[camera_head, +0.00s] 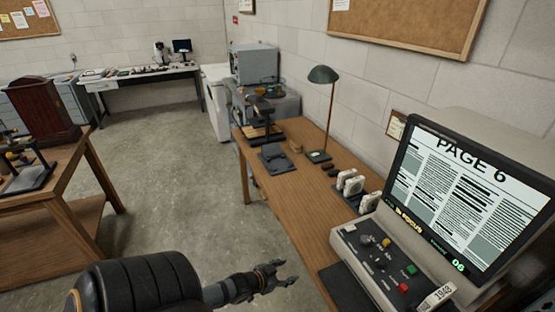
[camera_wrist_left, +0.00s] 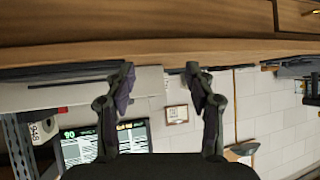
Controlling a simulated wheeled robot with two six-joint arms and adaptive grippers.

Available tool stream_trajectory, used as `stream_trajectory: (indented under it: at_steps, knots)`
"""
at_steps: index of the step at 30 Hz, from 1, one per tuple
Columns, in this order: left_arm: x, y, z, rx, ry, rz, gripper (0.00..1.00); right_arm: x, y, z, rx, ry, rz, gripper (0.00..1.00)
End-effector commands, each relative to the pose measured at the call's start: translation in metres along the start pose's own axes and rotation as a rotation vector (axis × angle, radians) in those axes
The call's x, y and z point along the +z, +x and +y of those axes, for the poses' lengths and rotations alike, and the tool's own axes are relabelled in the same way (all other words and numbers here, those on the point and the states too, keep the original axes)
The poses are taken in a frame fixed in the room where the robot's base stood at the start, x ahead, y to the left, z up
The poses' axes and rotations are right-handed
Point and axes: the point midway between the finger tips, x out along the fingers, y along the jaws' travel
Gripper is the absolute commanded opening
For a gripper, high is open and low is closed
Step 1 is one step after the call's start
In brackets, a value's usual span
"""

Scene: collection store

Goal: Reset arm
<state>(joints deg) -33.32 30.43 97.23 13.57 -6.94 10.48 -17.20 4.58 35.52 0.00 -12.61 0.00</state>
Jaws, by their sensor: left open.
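My left gripper (camera_head: 284,273) reaches in from the bottom of the head view. It is open and empty, over the floor just left of the wooden desk (camera_head: 284,196). In the left wrist view its two fingers (camera_wrist_left: 162,85) stand apart with nothing between them. The microfilm reader (camera_head: 470,195) stands at the right, and its lit screen reads PAGE 6. The reader's screen also shows in the left wrist view (camera_wrist_left: 85,145). My right gripper does not show in either view.
A green desk lamp (camera_head: 323,75), white reel boxes (camera_head: 350,183) and a dark flat tray (camera_head: 276,158) stand on the desk. A second wooden table (camera_head: 70,180) is at the left. The grey floor (camera_head: 185,175) between them is clear.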

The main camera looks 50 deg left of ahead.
Motion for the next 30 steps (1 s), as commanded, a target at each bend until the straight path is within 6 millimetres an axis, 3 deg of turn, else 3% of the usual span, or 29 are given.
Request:
stream_trajectory:
  at_steps: [6, 23, 26, 29, 30]
  knots:
    - [0.011, 0.002, -0.004, -0.013, -0.002, -0.021, 0.55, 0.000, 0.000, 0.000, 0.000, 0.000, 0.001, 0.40]
    - [0.013, 0.002, -0.004, -0.015, -0.002, -0.024, 0.55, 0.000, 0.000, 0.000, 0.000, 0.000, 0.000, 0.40]
    - [0.038, 0.006, -0.010, -0.040, -0.008, -0.067, 0.55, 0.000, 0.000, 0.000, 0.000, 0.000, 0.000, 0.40]
    - [0.102, 0.010, -0.019, -0.092, -0.022, -0.183, 0.55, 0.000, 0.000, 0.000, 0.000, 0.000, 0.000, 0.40]
    - [0.136, 0.009, -0.018, -0.112, -0.032, -0.248, 0.55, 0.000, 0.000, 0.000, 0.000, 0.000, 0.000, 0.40]
